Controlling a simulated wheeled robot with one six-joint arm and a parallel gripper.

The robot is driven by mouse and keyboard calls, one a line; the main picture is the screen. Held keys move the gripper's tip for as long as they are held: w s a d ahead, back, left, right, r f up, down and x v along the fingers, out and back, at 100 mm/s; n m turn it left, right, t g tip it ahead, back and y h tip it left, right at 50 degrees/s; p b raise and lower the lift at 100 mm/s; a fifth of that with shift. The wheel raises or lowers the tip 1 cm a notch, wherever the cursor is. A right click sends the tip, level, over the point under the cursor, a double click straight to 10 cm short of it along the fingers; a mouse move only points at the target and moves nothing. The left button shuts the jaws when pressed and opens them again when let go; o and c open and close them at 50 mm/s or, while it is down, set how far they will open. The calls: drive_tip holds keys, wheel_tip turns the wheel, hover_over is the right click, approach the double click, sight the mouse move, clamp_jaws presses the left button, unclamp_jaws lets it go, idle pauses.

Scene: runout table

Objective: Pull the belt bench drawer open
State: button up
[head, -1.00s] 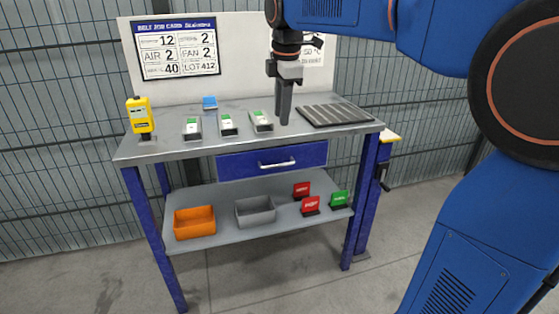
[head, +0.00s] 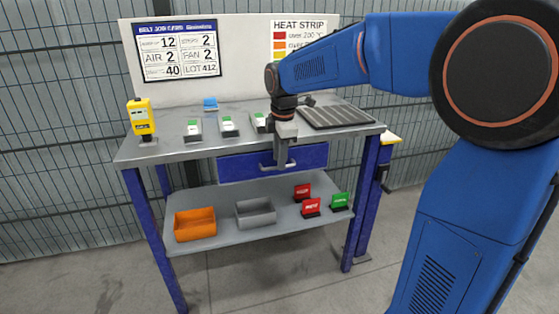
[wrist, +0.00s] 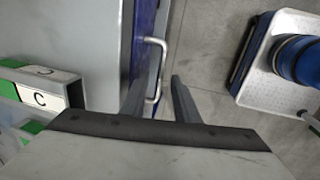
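The belt bench drawer (head: 310,156) is a blue front under the grey bench top, and it looks shut. Its light metal bar handle (head: 265,167) is partly hidden by my gripper (head: 281,166) in the head view. In the wrist view the handle (wrist: 158,62) stands out from the blue drawer front (wrist: 144,50). My gripper (wrist: 158,92) is open there, with one finger on each side of the handle's line. The handle's near end lies between the fingers. I cannot tell whether either finger touches it.
The bench top (head: 180,152) holds a yellow meter (head: 141,117), several small labelled blocks and a dark ribbed mat (head: 335,115). The lower shelf (head: 225,232) holds an orange bin (head: 195,224), a grey bin (head: 256,212) and red and green signs. The floor in front is clear.

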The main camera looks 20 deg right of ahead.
drive_tip(key=shift+w+f, duration=0.15)
drive_tip(key=shift+f, duration=0.5)
clamp_jaws()
drive_tip(key=s, duration=2.1)
unclamp_jaws()
drive_tip(key=shift+s+r, duration=0.1)
drive_tip(key=shift+r, duration=0.05)
